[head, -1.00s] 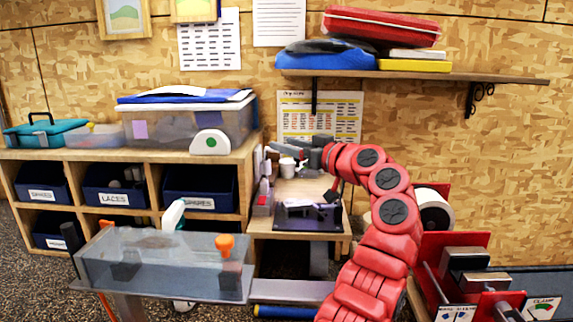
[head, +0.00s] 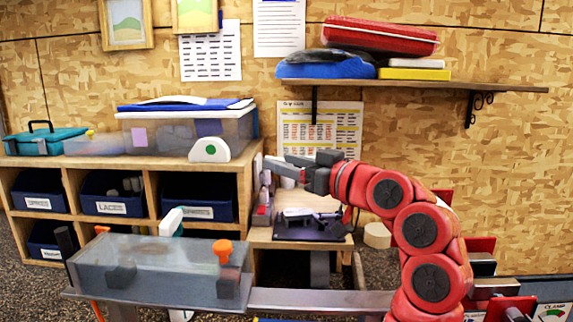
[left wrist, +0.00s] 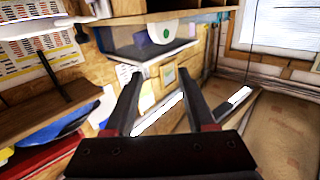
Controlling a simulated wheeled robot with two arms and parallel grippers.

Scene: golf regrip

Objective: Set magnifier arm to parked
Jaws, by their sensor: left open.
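My left gripper (head: 280,165) reaches left over the small workbench at the end of the red arm. In the left wrist view its two dark fingers (left wrist: 163,82) stand wide apart, with no object held between them. I cannot pick out the magnifier arm for certain in either view. Small grey and red parts stand at the workbench's left side, close below the fingers and partly hidden. A dark device (head: 308,222) sits on the workbench (head: 262,236) below the gripper. My right gripper is not in view.
A clear-walled box (head: 160,265) with an orange knob stands in front. Cubbies with blue bins (head: 112,195) are at left, a plastic tub (head: 180,135) on top. A wall shelf (head: 420,84) holds bags above the arm. Red-framed equipment (head: 490,300) stands at lower right.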

